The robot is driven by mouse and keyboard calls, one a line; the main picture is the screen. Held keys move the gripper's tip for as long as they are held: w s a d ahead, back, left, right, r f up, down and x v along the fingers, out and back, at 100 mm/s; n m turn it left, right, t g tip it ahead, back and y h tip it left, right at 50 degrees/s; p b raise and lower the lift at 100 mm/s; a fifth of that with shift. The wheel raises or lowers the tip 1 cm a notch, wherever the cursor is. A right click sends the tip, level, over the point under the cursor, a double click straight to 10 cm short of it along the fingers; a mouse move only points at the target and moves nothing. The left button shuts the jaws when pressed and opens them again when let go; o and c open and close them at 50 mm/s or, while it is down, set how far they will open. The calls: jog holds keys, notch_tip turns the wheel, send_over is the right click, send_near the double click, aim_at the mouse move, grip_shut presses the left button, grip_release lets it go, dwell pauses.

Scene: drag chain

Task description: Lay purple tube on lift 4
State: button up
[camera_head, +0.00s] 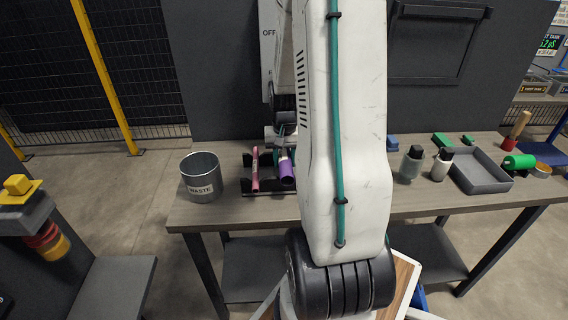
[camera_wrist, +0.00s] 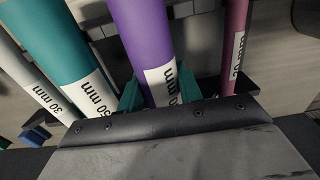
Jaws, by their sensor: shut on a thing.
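The purple tube (camera_head: 287,173) lies at the black rack (camera_head: 247,160) on the workbench, right of a pink tube (camera_head: 255,172). In the wrist view the purple tube (camera_wrist: 147,40) runs between the teal fingertips of my gripper (camera_wrist: 158,90), which is shut on it. Its white label is partly hidden by the gripper. A teal tube (camera_wrist: 60,45) and a grey-white tube (camera_wrist: 25,75) lie to its left, the pink tube (camera_wrist: 235,40) to its right. My arm covers part of the rack in the head view. I cannot make out anything marked lift 4.
A grey waste bin (camera_head: 201,180) stands left of the rack on the bench (camera_head: 400,203). To the right are a jar (camera_head: 411,165), a bottle (camera_head: 440,166), a grey tray (camera_head: 482,174) and a green cylinder (camera_head: 518,162). A dark panel rises behind the bench.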

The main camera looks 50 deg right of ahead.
aim_at(284, 153)
jog(key=shift+r, duration=2.15)
